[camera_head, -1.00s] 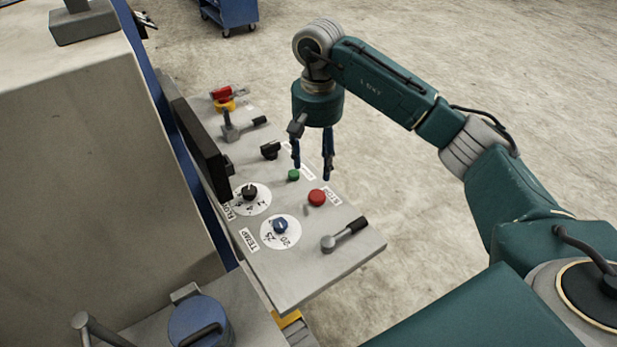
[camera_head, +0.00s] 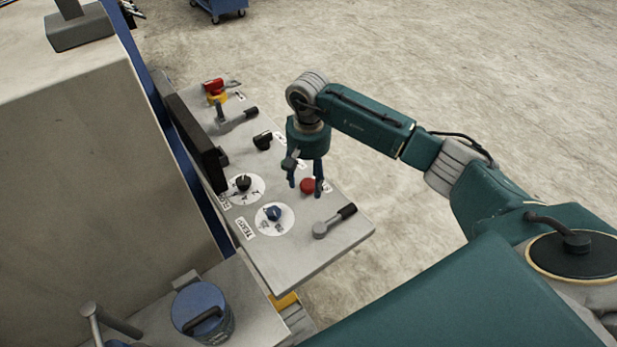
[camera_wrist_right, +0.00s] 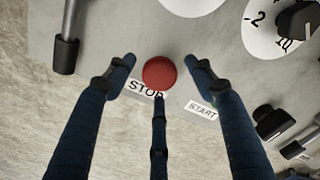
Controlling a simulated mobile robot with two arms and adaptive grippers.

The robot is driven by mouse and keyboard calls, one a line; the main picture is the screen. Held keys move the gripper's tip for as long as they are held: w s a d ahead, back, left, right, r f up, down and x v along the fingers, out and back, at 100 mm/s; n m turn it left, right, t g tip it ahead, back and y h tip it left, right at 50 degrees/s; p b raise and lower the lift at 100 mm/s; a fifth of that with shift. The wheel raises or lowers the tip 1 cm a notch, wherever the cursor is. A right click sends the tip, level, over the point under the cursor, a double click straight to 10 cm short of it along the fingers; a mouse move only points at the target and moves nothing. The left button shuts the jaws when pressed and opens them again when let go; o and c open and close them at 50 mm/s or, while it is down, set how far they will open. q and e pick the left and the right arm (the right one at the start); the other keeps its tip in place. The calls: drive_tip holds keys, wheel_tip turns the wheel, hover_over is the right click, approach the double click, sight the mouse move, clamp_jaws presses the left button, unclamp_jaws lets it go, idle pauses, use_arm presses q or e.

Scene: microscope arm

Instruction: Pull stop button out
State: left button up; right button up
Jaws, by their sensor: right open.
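The red stop button (camera_head: 307,186) sits on the grey control panel (camera_head: 322,257), beside its STOP label, which reads clearly in the right wrist view. My right gripper (camera_head: 305,193) is open above the panel, with its fingers on either side of the button in the head view. In the right wrist view, the red button (camera_wrist_right: 159,73) lies between and just beyond the spread dark blue fingers (camera_wrist_right: 160,85). I cannot tell whether any finger touches it. My left gripper is not in view.
A black-handled lever (camera_head: 335,220) stands at the panel's near end. The blue TEMP dial (camera_head: 273,213) and black dial (camera_head: 243,182) lie left of the button. A dark screen (camera_head: 195,143) rises along the panel's left edge. Open floor lies to the right.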

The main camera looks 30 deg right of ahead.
drive_tip(key=c, duration=0.8)
clamp_jaws()
drive_tip(key=shift+w+d+r+b, duration=0.1)
drive_tip(key=shift+r+b, duration=0.45)
drive_tip(key=shift+r, duration=0.35)
drive_tip(key=o, duration=0.8)
unclamp_jaws()
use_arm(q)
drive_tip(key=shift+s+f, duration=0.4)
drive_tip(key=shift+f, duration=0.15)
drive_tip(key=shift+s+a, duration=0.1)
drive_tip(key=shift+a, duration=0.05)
